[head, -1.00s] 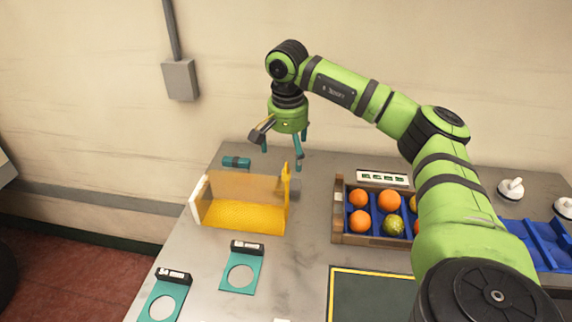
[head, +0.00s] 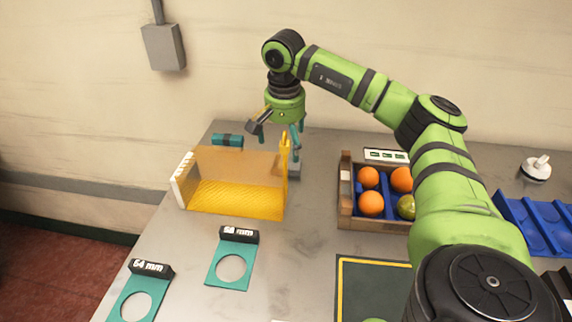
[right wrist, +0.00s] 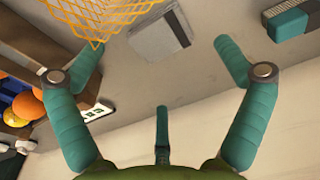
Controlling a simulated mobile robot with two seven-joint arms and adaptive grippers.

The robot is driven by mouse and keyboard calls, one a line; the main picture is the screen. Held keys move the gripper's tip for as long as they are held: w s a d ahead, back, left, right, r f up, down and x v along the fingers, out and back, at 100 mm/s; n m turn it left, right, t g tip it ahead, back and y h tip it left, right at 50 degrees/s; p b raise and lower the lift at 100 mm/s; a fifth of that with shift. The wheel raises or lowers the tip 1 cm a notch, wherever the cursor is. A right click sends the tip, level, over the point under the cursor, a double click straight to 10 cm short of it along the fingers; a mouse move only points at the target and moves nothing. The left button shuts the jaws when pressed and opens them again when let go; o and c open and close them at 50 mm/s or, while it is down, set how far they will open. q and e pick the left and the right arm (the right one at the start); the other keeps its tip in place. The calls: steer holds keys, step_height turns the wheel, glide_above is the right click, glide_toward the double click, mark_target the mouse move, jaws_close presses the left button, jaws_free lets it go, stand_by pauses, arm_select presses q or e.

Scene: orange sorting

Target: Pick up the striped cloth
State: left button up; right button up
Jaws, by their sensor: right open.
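A flat grey piece with a dark stripe along one edge (right wrist: 160,36) lies on the table in the right wrist view. It looks most like the striped cloth, though I cannot be sure. In the head view a small grey patch of it (head: 294,170) shows just right of the yellow bin. My right gripper (head: 279,147) points down above the back of the table near it. Its fingers are spread and empty, and in the right wrist view (right wrist: 160,46) the grey piece lies between and beyond them. My left gripper is not in view.
A yellow see-through bin (head: 235,203) stands close by the gripper. A teal and dark object (head: 228,141) lies behind it. A wooden crate (head: 375,224) with oranges is at right. Teal ring gauges (head: 214,270) lie in front. Bare table lies between bin and crate.

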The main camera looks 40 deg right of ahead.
mark_target(286, 162)
step_height(286, 162, down, 2)
steer(key=shift+f+p, duration=0.15)
steer(key=shift+p, duration=0.3)
steer(key=f, duration=0.2)
steer(key=f+p, duration=0.1)
steer(key=shift+w+d+f, duration=0.35)
steer(key=shift+f, duration=0.5)
steer(key=c, duration=1.4)
